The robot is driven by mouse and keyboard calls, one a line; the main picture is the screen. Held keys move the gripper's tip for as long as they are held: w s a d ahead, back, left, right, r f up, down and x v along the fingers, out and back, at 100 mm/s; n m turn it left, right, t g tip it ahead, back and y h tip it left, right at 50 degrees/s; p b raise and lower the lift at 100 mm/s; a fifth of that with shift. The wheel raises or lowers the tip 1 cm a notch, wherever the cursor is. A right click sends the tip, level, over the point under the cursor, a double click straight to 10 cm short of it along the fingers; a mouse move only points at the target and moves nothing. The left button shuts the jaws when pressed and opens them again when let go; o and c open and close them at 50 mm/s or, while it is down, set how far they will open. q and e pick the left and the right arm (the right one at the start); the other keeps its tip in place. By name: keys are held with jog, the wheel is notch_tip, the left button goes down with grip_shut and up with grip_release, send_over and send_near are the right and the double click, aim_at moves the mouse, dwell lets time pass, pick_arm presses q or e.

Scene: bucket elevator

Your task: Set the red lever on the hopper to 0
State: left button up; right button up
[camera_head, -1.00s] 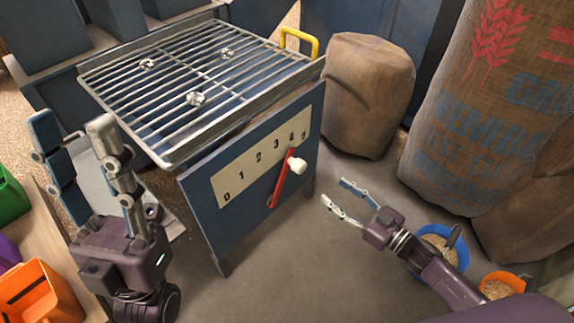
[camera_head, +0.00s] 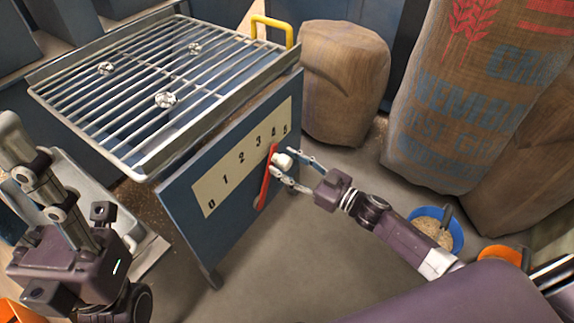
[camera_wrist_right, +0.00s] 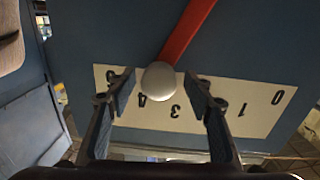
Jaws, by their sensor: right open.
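The red lever (camera_head: 265,178) is on the blue front panel of the hopper (camera_head: 215,228). Its upper end points at about 4 on the pale 0–5 scale (camera_head: 232,168). Its white knob (camera_head: 282,162) sits between the open fingers of my right gripper (camera_head: 296,172), with no grip closed on it. In the right wrist view the round knob (camera_wrist_right: 158,81) lies between the spread fingertips (camera_wrist_right: 160,88), and the red lever (camera_wrist_right: 188,32) runs up from it. My left gripper (camera_head: 35,190) is at the left edge, apart from the hopper, partly cut off, fingers spread.
A metal grate (camera_head: 150,95) with several small star-shaped knobs tops the hopper, and a yellow handle (camera_head: 272,22) stands at its back corner. Sacks (camera_head: 342,85) stand behind at the right. A blue bucket (camera_head: 437,228) and an orange one (camera_head: 502,256) are near my right arm. Floor before the panel is clear.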

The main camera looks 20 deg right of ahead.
jog(key=shift+c, duration=0.6)
grip_shut()
